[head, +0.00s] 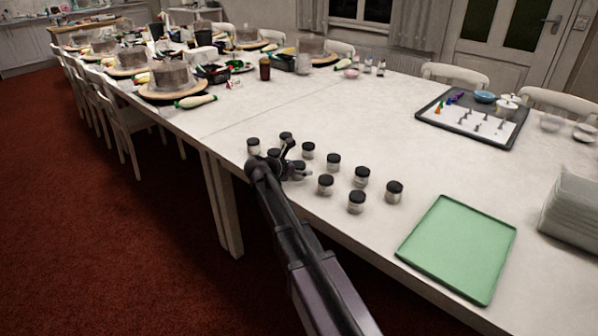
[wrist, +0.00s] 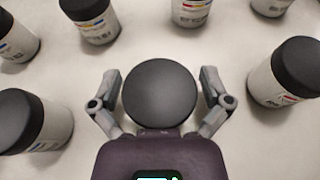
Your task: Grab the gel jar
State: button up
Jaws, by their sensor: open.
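Several small gel jars with black lids and pale labelled bodies stand upright in a loose group on the white table, including one jar (head: 333,162) right of my gripper (head: 296,160). In the wrist view, one jar's round black lid (wrist: 160,94) lies between the two fingers of my gripper (wrist: 160,88). The fingers stand open on either side of it, with a small gap showing at each side. Its body is hidden under the lid. The head view does not show clearly which jar this is, as my gripper partly covers the jars there.
Neighbouring jars stand close by at the left (wrist: 30,122) and right (wrist: 285,75). A green tray (head: 458,248) lies at the table's right front. A dark-rimmed tray (head: 425,112) with small items is farther back. The table's middle is clear.

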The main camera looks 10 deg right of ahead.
aim_at(302, 162)
jog(key=c, duration=1.1)
jog(key=shift+r, duration=0.15)
jog(key=shift+c, duration=0.2)
notch_tip(302, 162, up, 4)
jog(key=p, duration=0.4)
jog(key=shift+f, duration=0.2)
jog(key=s+a, duration=0.3)
jog(key=s, duration=0.4)
jog(key=s+a+r+p, duration=0.1)
jog(key=s+a, duration=0.2)
jog(key=s, duration=0.4)
jog(key=shift+s+a, duration=0.25)
jog(key=shift+a, duration=0.1)
